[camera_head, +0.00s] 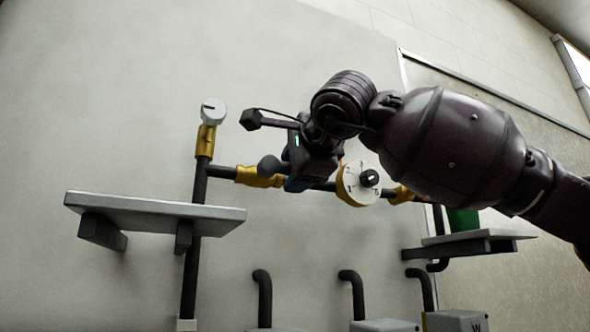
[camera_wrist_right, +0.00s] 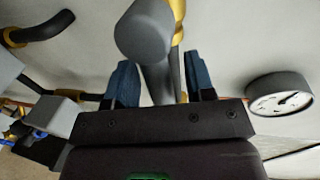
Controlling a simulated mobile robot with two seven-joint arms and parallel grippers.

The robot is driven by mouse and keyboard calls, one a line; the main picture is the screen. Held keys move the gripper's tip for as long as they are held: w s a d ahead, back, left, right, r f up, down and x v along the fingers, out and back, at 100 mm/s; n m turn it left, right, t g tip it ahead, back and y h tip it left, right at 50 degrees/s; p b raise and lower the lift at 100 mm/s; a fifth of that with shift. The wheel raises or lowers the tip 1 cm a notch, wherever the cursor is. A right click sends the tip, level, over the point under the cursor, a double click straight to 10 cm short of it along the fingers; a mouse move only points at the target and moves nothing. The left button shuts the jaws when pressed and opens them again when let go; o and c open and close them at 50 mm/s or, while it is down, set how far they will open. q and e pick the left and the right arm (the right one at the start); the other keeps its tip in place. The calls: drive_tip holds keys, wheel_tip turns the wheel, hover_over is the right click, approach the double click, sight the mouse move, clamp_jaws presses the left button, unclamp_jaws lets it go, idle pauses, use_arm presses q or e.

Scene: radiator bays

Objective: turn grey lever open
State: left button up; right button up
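The grey lever (camera_wrist_right: 145,32) shows in the right wrist view as a stem with a thick round end, in front of a yellow fitting. In the head view its dark round end (camera_head: 270,166) sticks out just left of my right gripper (camera_head: 297,168), by a yellow valve body (camera_head: 256,177) on the horizontal pipe. In the right wrist view the two blue fingers of my right gripper (camera_wrist_right: 159,65) stand apart, one on each side of the lever's stem. A gap shows beside the stem, at least on the right. My left gripper is in neither view.
A round gauge (camera_head: 213,110) tops the upright pipe; a gauge (camera_wrist_right: 281,93) also shows in the right wrist view. A numbered white dial (camera_head: 357,184) sits right of my gripper. Grey shelves (camera_head: 150,206) (camera_head: 480,238) jut out on both sides. Black bent pipes rise below.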

drive_tip(key=shift+s+d, duration=0.2)
drive_tip(key=shift+s, duration=0.2)
drive_tip(key=b+v, duration=0.2)
drive_tip(key=v, duration=0.8)
idle(0.4)
